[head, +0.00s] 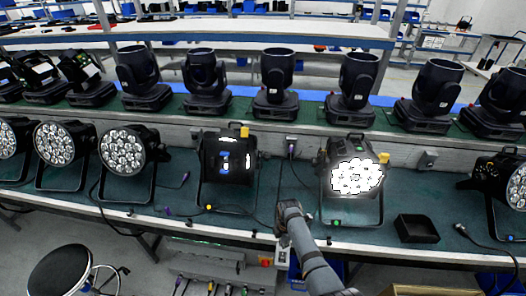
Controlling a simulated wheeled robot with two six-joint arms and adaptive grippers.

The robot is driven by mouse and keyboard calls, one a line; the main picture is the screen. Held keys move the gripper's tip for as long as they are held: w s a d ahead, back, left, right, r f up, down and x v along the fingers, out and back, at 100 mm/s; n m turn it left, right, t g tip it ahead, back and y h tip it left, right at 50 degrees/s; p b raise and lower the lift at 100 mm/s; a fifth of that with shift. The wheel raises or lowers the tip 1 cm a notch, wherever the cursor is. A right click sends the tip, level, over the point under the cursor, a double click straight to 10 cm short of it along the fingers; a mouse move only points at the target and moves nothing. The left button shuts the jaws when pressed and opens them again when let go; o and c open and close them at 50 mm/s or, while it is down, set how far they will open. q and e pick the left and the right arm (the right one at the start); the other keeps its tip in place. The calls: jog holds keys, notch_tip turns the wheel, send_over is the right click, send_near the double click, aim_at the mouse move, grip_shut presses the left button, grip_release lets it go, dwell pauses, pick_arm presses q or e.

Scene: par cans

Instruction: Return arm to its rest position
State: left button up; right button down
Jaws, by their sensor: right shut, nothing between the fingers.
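My right gripper (288,208) reaches in from the bottom, over the front edge of the bench, and is shut and empty. It is in the gap between two par cans and appears to touch neither. The par can (228,160) on its left faces with its dark back side towards me. The par can (356,178) on its right has its LEDs brightly lit. My left gripper does not show in the head view.
More par cans (128,152) stand at the left and one (508,185) at the right edge. An open black box (416,228) and loose cables lie on the bench (180,215). Moving-head lights (276,85) line the shelf behind. A round stool (60,272) stands at bottom left.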

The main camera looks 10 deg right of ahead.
jog(key=s+d+r+m+t, duration=0.2)
jog(key=s+d+r+m, duration=0.2)
jog(key=s+d+m, duration=0.5)
jog(key=s+r+m+t, duration=0.2)
jog(key=s+r+m, duration=0.9)
jog(key=r, duration=0.3)
jog(key=s+d+f+g+b, duration=0.1)
jog(key=d+f+b, duration=0.15)
jog(key=f, duration=1.35)
jog(key=s+d+f+g+b, duration=0.1)
jog(key=f+b, duration=0.2)
jog(key=f, duration=1.3)
jog(key=s+f+b, duration=0.3)
jog(key=s+f, duration=1.5)
jog(key=f, duration=0.1)
jog(key=shift+s+d+f+g+h, duration=0.25)
jog(key=shift+d+f+g+h, duration=0.05)
jog(key=shift+f+g+h, duration=0.1)
